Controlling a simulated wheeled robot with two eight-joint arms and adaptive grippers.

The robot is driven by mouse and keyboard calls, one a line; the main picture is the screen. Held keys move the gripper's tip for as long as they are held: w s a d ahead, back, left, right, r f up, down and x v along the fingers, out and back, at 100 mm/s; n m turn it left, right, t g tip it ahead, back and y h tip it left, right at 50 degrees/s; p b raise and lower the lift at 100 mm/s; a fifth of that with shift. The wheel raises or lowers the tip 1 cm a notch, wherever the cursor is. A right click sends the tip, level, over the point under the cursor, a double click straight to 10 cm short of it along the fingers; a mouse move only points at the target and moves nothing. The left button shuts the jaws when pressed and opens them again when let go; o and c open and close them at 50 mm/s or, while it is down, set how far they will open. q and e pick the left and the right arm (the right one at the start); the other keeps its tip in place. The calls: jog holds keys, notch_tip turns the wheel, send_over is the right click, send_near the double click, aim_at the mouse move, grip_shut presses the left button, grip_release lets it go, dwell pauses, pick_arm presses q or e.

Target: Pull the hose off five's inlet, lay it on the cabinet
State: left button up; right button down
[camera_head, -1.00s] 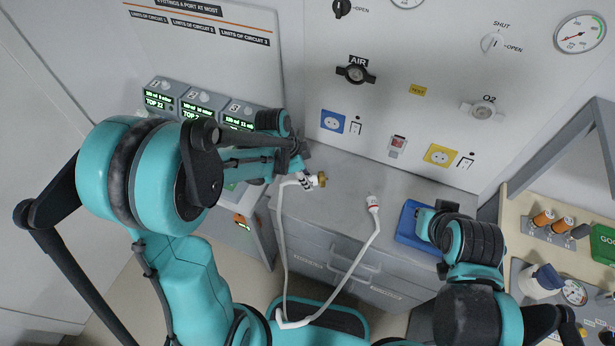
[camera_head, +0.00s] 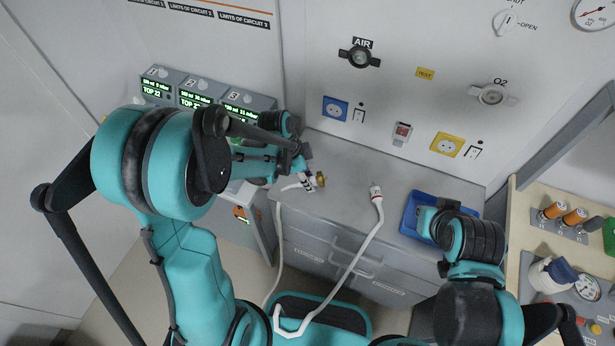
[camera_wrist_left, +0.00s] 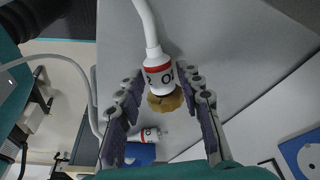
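My left gripper (camera_head: 306,177) is above the grey cabinet top (camera_head: 345,165), its fingers closed around a white hose end with a red band and brass nut (camera_wrist_left: 162,85). The brass nut also shows in the head view (camera_head: 320,180). Its hose bends left and hangs down over the cabinet's front. A second white hose end (camera_head: 376,192) lies on the cabinet to the right; it also shows in the left wrist view (camera_wrist_left: 148,134). My right gripper (camera_head: 428,218) is over the blue tray, its fingers not clearly seen. I cannot make out a unit marked five.
Units with green displays, numbered 1, 2 and 3 (camera_head: 202,93), stand at the back left, partly behind my left arm. A blue tray (camera_head: 412,208) sits on the cabinet's right. AIR (camera_head: 360,57) and O2 (camera_head: 492,95) outlets are on the wall. The cabinet middle is clear.

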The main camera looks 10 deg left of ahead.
dwell(0.3)
pick_arm(q)
jog(key=d+p+v, duration=0.2)
jog(key=p+v, duration=0.4)
jog(key=v, duration=1.3)
jog(key=shift+w+r+p, duration=0.3)
jog(key=shift+w+r, duration=0.1)
jog(key=shift+r, duration=0.25)
